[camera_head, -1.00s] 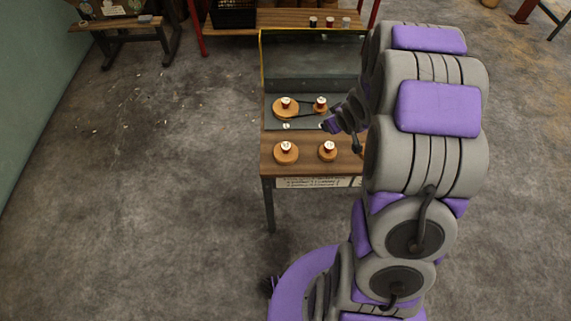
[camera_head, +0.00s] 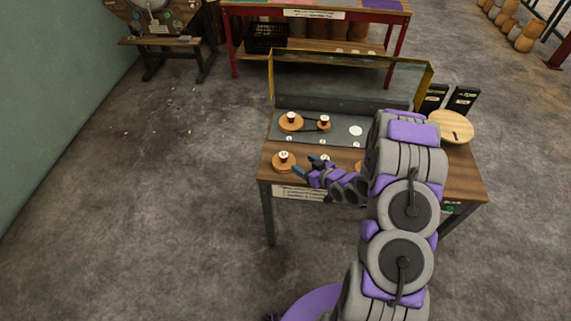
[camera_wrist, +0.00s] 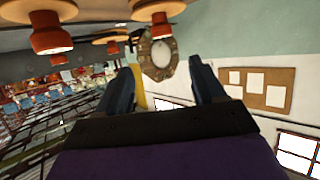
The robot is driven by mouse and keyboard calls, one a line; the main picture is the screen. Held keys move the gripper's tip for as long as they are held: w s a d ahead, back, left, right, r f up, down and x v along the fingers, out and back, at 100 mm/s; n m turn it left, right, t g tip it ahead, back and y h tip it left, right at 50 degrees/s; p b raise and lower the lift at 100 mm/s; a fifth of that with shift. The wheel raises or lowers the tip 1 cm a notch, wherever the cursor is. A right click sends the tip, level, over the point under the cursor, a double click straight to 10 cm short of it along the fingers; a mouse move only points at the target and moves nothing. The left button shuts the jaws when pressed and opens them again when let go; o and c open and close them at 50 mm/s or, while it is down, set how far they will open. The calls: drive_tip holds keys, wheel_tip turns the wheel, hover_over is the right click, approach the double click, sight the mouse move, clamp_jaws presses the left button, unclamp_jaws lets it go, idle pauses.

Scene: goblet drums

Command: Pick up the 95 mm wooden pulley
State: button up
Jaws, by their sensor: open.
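Several wooden pulleys with red and white hubs are in the head view; I cannot tell which is 95 mm. One (camera_head: 284,162) stands on the table's front wooden strip, left of my gripper (camera_head: 306,166). Another's hub (camera_head: 325,158) shows behind the gripper, its disc mostly hidden. A third disc (camera_head: 358,166) is partly behind my arm. Two more, a larger (camera_head: 290,123) and a smaller (camera_head: 324,123), sit on the grey plate, joined by a dark belt. In the wrist view, pulleys (camera_wrist: 52,38) appear inverted along the top; my gripper (camera_wrist: 163,80) is open and empty.
The wooden table (camera_head: 450,183) has a yellow-edged upright panel (camera_head: 350,80) behind the plate. A round wooden disc (camera_head: 451,126) and dark boxes stand at its right. A red-legged table (camera_head: 310,28) is behind.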

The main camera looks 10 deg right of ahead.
sight(284, 155)
drive_tip(key=x, duration=0.3)
drive_tip(key=b+x, duration=0.1)
drive_tip(key=x, duration=0.2)
drive_tip(key=a+x, duration=0.1)
drive_tip(key=x, duration=0.2)
drive_tip(key=shift+a+f+b, duration=0.1)
drive_tip(key=shift+a+b, duration=0.1)
drive_tip(key=shift+b, duration=0.1)
drive_tip(key=shift+w+d+f, duration=0.2)
drive_tip(key=shift+w+d, duration=0.05)
drive_tip(key=shift+w+a+f+b, duration=0.1)
drive_tip(key=shift+w+f+b, duration=0.2)
drive_tip(key=shift+w+f, duration=0.15)
drive_tip(key=x, duration=0.2)
drive_tip(key=b+x, duration=0.1)
drive_tip(key=x, duration=0.1)
drive_tip(key=shift+a, duration=0.35)
drive_tip(key=shift+d, duration=0.2)
drive_tip(key=shift+c, duration=0.4)
drive_tip(key=shift+d, duration=0.2)
drive_tip(key=c, duration=0.3)
drive_tip(key=shift+a, duration=0.25)
drive_tip(key=c, duration=0.7)
drive_tip(key=shift+c, duration=0.2)
